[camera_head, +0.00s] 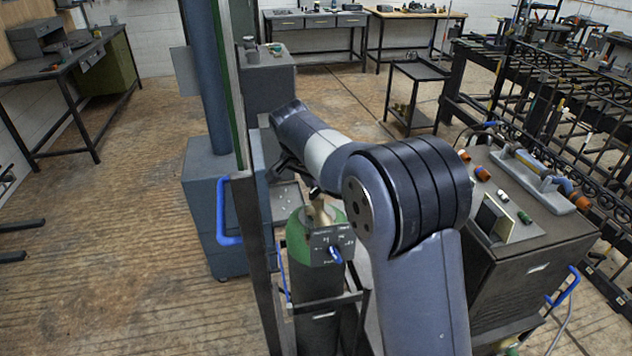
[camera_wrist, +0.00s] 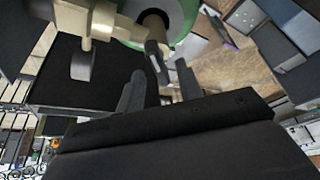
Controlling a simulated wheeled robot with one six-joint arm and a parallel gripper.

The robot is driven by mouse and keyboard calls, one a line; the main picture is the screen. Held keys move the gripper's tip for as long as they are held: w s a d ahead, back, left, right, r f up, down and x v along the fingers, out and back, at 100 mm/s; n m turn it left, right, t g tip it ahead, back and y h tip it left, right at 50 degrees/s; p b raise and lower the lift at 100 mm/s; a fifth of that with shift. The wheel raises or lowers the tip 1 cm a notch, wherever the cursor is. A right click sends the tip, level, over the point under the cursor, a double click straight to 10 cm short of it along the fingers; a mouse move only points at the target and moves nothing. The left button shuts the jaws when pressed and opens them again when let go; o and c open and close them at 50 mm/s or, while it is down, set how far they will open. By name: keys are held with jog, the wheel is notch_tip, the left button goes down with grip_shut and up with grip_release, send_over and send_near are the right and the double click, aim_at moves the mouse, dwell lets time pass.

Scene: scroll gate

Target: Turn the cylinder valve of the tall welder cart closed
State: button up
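The green-shouldered gas cylinder (camera_head: 299,238) stands upright in the tall cart (camera_head: 262,260), with a brass valve (camera_head: 319,212) on top and a dark tag (camera_head: 332,245) hanging at its front. In the wrist view the green shoulder (camera_wrist: 190,14) is at the top, and the tan valve body (camera_wrist: 98,24) is at upper left with a dark piece below it. My gripper (camera_wrist: 160,70) has its two dark fingers apart. A small dark piece (camera_wrist: 154,60) shows between and beyond the fingertips; I cannot tell whether they touch it.
A welder machine (camera_head: 525,240) with coloured knobs stands right of the cylinder. A blue-grey cabinet (camera_head: 205,200) stands behind the cart at left. Workbenches line the walls (camera_head: 70,75).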

jog(key=shift+w+d+f, duration=0.1)
jog(key=shift+w+f, duration=0.05)
jog(key=shift+f, duration=0.3)
jog(key=shift+c, duration=0.2)
grip_shut()
